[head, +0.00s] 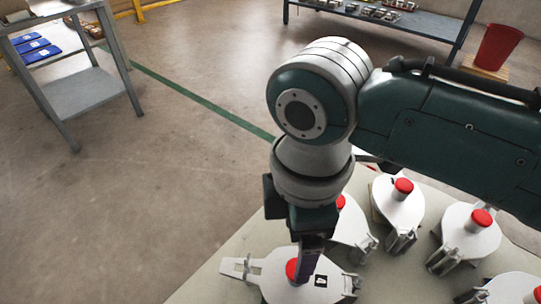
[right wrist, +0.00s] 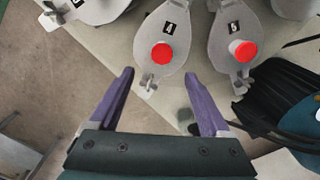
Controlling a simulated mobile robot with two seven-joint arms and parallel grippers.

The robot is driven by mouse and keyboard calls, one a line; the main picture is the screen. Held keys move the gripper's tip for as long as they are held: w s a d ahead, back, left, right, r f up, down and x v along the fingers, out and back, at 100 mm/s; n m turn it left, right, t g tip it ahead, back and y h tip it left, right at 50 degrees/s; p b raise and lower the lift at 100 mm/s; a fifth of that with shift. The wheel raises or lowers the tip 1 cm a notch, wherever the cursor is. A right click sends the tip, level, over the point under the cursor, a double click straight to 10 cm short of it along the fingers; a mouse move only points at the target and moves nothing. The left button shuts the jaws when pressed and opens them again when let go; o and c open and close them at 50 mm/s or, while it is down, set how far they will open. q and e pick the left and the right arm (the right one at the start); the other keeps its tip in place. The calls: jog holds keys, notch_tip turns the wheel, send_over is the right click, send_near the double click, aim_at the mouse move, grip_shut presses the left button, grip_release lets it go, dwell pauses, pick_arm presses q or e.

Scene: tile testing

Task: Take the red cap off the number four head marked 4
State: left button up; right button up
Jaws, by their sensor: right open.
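The head whose small black-and-white label looks like a 4 (head: 321,281) is a pale grey rounded plate at the bottom of the head view. Its red cap (head: 291,268) sits upright on it, partly behind my right gripper (head: 309,250). In the right wrist view a red cap (right wrist: 162,53) on a labelled plate is just beyond the open purple fingers of the right gripper (right wrist: 159,75), roughly in line with the gap between them. The fingers hold nothing; touching cannot be judged. My left gripper is not in view.
Another capped head (right wrist: 243,50) stands close to the right in the wrist view. More capped heads (head: 400,205) (head: 470,235) stand on the pale table. A grey cart (head: 82,100), a blue bench (head: 430,22) and a red bin (head: 498,46) are farther off.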

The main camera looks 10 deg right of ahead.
aim_at(291, 265)
notch_tip(291, 265, down, 3)
jog(key=shift+s+r+b, duration=0.1)
jog(key=shift+r+b, duration=0.05)
jog(key=shift+b, duration=0.4)
jog(key=f+b, duration=0.2)
jog(key=f, duration=0.1)
jog(key=f+b, duration=0.2)
jog(key=shift+s+d, duration=0.15)
jog(key=shift+d, duration=0.2)
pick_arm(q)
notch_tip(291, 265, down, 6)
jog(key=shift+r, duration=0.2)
pick_arm(e)
jog(key=shift+r, duration=0.15)
jog(key=shift+c, duration=0.5)
grip_shut()
